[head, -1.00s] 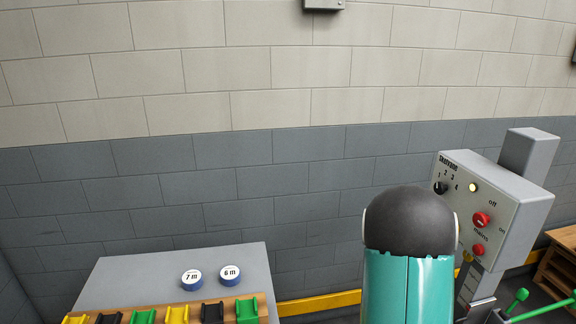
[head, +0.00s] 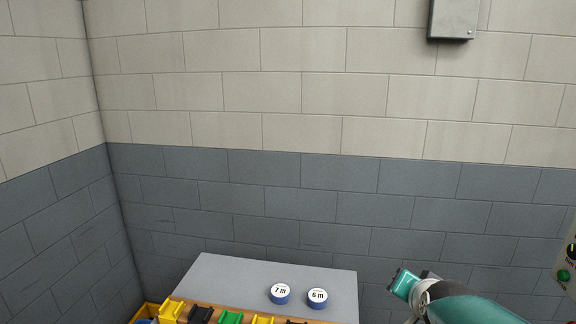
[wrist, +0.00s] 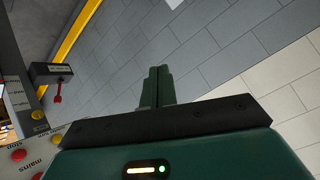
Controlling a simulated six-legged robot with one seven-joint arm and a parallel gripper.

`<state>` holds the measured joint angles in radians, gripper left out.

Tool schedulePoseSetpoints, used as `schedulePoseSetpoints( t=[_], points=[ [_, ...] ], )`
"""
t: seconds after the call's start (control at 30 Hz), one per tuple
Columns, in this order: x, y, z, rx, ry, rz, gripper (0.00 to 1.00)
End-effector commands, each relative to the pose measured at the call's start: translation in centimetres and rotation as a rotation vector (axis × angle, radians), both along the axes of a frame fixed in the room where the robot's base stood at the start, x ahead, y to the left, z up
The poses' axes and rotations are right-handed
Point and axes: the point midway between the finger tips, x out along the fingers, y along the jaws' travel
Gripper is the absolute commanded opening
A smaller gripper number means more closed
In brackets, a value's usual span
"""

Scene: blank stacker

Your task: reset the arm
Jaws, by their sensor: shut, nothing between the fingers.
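My gripper (wrist: 157,88) shows in the wrist view with its two green fingers together and nothing between them. It points toward the grey wall and touches nothing that I can see. In the head view my teal arm (head: 460,304) is folded low at the lower right, and I cannot make out the fingers there.
A control panel (head: 568,262) stands at the right edge. A red lever (wrist: 58,97) shows in the wrist view.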

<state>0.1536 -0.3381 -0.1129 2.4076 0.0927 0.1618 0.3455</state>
Motion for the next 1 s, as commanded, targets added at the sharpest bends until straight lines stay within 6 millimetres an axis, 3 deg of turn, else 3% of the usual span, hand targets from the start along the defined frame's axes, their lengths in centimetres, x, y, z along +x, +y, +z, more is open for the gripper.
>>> schedulePoseSetpoints(
  t=[0.03,0.2,0.4,0.53,1.0],
  points=[
    [-1.6,2.3,0.6,-0.027,0.045,0.079,0.0],
    [-8.3,8.1,0.8,-0.146,0.242,0.344,0.0],
    [-14.8,11.1,0.5,-0.259,0.406,0.55,0.0],
    [-16.2,11.5,0.3,-0.282,0.446,0.591,0.0],
    [-16.1,11.4,0.3,-0.28,0.446,0.59,0.0]
  ],
)
